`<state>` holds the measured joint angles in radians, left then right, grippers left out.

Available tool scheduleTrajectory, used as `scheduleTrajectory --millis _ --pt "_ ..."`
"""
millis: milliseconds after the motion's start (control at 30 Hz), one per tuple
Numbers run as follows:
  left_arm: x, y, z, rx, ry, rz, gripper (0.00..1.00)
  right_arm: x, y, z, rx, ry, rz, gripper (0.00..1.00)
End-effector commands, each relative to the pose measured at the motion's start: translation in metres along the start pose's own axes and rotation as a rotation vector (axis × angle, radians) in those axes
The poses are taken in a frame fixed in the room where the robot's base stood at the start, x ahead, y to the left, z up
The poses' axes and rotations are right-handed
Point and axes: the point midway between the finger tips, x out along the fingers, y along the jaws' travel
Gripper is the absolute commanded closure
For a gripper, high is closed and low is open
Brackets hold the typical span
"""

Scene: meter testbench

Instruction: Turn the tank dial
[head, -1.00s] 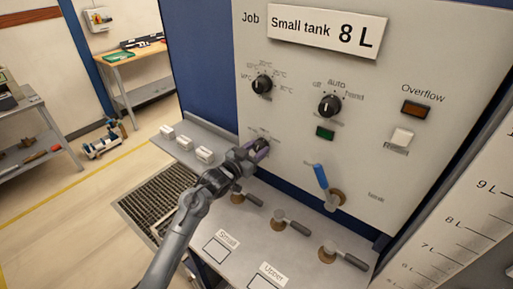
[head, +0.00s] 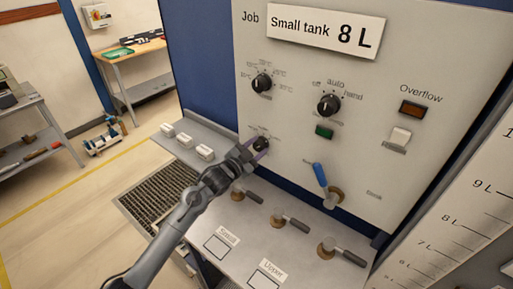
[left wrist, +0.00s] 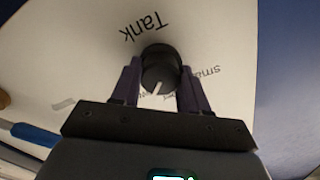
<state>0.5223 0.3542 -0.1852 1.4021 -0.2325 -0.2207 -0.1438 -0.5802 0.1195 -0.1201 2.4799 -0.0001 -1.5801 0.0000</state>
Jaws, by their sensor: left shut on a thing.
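The tank dial (head: 261,144) is a black round knob low on the left of the grey panel, below the temperature dial. In the left wrist view the same knob (left wrist: 160,68) shows with a white pointer line and the upside-down word "Tank" beside it. Part of the small lettering around it is hidden by the fingers. My left gripper (head: 256,150) has its two purple fingers on either side of the knob, shut on it; the fingers also show in the left wrist view (left wrist: 160,85). My right gripper is not in view.
The panel also bears a temperature dial (head: 262,84), a mode dial (head: 329,104), a blue-handled lever (head: 320,175) and an overflow lamp (head: 411,108). Several valve handles stand on the ledge (head: 255,220) below. White blocks (head: 186,139) lie left of my gripper.

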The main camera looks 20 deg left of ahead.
Motion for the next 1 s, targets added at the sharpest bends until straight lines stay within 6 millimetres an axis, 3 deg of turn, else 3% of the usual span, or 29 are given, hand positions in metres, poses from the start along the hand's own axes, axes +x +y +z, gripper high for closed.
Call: scheduleTrajectory --millis 267,300,433,767,1000 --pt "0.000 -0.001 -0.002 0.001 0.004 -0.001 0.86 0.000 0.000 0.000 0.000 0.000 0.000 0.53" --pt "0.000 -0.001 -0.002 0.001 0.004 -0.001 0.51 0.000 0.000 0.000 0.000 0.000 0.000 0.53" --pt "0.000 -0.001 -0.002 0.001 0.003 0.000 0.31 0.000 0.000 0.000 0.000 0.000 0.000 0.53" --pt "-0.001 0.000 -0.001 0.000 0.001 0.000 0.31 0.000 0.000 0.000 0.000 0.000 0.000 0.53" --pt "-0.023 0.000 0.000 0.002 0.001 0.001 0.31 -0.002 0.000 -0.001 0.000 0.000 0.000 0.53"
